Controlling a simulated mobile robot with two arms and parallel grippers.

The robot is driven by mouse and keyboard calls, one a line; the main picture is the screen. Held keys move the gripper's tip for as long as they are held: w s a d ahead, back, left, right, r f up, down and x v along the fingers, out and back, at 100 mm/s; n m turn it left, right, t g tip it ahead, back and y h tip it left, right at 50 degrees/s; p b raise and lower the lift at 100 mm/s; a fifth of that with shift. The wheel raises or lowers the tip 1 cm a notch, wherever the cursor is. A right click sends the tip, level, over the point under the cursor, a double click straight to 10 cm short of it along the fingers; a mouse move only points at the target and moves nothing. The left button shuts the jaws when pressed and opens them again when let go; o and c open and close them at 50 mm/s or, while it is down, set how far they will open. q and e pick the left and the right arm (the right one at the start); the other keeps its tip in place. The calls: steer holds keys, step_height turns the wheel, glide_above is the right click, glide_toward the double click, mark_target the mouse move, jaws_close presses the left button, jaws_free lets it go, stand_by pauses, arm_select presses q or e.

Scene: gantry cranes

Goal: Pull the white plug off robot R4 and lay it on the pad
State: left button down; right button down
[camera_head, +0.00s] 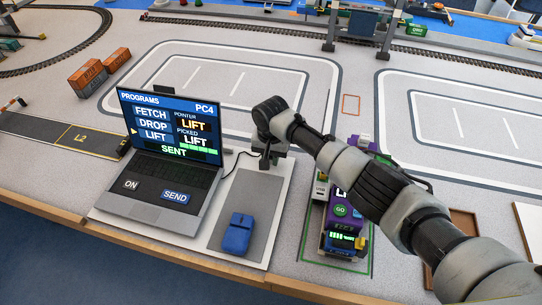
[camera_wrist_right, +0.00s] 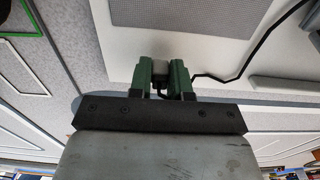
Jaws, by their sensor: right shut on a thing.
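My right gripper (camera_head: 270,160) is low over the back right part of the white board (camera_head: 290,190), behind the grey mat. In the wrist view its green fingers (camera_wrist_right: 161,76) are shut on a pale block with a black cable, which looks like the white plug (camera_wrist_right: 161,68). The cable (camera_wrist_right: 215,78) runs off towards the laptop side. I cannot tell whether the plug touches the board. My left gripper is out of view.
An open laptop (camera_head: 168,150) reading PC4 and SENT stands on the left of the board. Orange containers (camera_head: 88,78) and rail tracks lie farther back. An orange outlined square (camera_head: 351,105) is empty.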

steer(key=shift+f, duration=0.5)
steer(key=c, duration=1)
jaws_free()
